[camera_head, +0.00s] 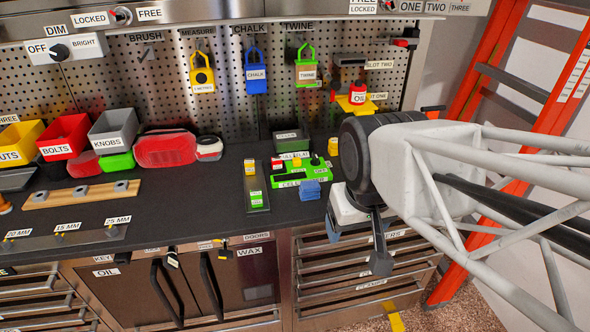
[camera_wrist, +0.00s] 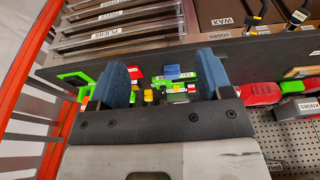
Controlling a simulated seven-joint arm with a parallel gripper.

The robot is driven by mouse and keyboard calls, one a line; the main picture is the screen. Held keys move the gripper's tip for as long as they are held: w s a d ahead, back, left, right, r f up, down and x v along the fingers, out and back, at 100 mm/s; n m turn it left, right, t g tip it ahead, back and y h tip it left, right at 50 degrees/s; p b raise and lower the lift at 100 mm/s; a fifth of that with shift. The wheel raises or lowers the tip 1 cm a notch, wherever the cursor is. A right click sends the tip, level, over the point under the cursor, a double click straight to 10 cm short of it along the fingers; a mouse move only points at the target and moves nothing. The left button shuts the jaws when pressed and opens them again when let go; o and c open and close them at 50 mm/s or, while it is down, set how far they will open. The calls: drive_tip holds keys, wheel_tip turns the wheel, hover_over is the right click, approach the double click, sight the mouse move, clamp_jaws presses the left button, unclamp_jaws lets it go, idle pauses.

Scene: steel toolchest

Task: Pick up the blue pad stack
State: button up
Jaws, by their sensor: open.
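The blue pad stack (camera_head: 310,190) is a small blue block lying on the dark bench top, in front of a green labelled tray (camera_head: 300,178). In the wrist view a small blue item (camera_wrist: 172,71), seemingly the same stack, shows between my fingers, beside the green tray. My gripper (camera_head: 356,240) is out at the right, past the bench's front edge and to the right of the stack. In the wrist view my gripper (camera_wrist: 163,64) has its two blue-padded fingers wide apart with nothing between them. It is clear of the stack.
A narrow board with small labelled items (camera_head: 255,186) lies left of the stack. A yellow cylinder (camera_head: 332,146) stands behind it. Drawers (camera_head: 350,270) lie below the bench edge. An orange ladder (camera_head: 520,150) stands at the right.

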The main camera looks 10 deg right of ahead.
drive_tip(key=w+f+n+g, duration=0.1)
drive_tip(key=w+f+n, duration=0.1)
drive_tip(key=w+n, duration=1.05)
drive_tip(key=n+g, duration=0.2)
drive_tip(key=n, duration=0.3)
hover_over(310, 184)
wheel_tip(310, 184, down, 7)
drive_tip(key=shift+s, duration=0.15)
drive_tip(key=shift+f+n, duration=0.15)
drive_tip(key=shift+n, duration=0.1)
drive_tip(key=shift+f, duration=1.25)
drive_tip(key=shift+a+f, duration=0.1)
drive_tip(key=shift+f, duration=2.55)
